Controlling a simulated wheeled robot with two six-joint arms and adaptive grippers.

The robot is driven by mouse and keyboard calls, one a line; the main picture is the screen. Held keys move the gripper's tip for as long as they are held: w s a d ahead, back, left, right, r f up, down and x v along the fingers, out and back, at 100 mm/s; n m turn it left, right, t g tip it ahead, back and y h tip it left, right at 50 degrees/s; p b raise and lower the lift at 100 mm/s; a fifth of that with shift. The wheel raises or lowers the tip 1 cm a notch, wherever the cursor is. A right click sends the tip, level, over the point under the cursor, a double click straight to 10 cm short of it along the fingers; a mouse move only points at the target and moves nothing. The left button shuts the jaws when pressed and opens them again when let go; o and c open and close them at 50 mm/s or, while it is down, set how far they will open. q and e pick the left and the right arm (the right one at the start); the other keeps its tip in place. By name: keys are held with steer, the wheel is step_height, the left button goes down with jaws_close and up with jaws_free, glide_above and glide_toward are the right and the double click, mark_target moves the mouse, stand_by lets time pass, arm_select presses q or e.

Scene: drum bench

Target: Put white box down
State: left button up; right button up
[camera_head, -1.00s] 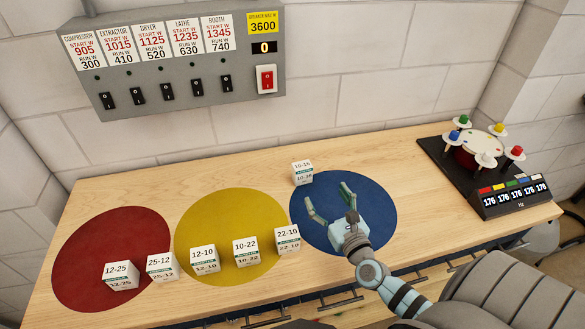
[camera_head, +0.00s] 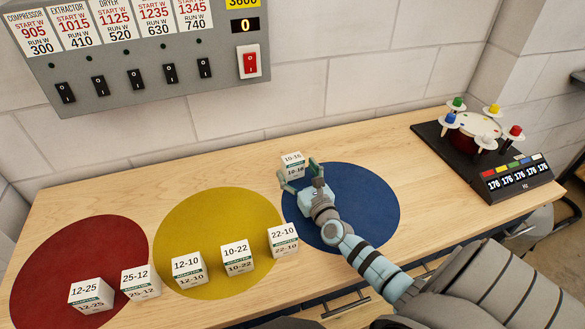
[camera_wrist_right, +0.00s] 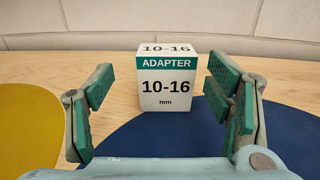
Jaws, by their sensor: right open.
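A white box labelled 10-16 (camera_head: 292,164) stands upright on the wooden table at the far edge of the blue circle (camera_head: 362,212). It also shows in the right wrist view (camera_wrist_right: 167,82), between and beyond my fingers, with a green adapter band. My right gripper (camera_head: 300,177) is open just in front of this box; in the right wrist view its fingers (camera_wrist_right: 160,105) stand apart with a gap on each side of the box. Other white boxes stand in a row: 12-25 (camera_head: 91,294), 25-12 (camera_head: 141,281), 12-10 (camera_head: 189,268), 10-22 (camera_head: 237,256) and 22-10 (camera_head: 283,239). My left gripper is not in view.
A red circle (camera_head: 60,255) and a yellow circle (camera_head: 215,215) lie on the wooden table (camera_head: 390,150). A black device with coloured pegs (camera_head: 455,165) stands at the right. A grey switch panel (camera_head: 140,90) hangs on the wall.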

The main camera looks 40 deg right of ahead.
mark_target(296, 164)
steer(key=x, duration=0.3)
steer(key=b+x, duration=0.1)
steer(key=x, duration=0.1)
steer(key=shift+s+d+r, duration=0.1)
steer(key=shift+d+r, duration=0.1)
steer(key=shift+d, duration=0.1)
steer(key=shift+s+r, duration=0.1)
steer(key=c, duration=1.3)
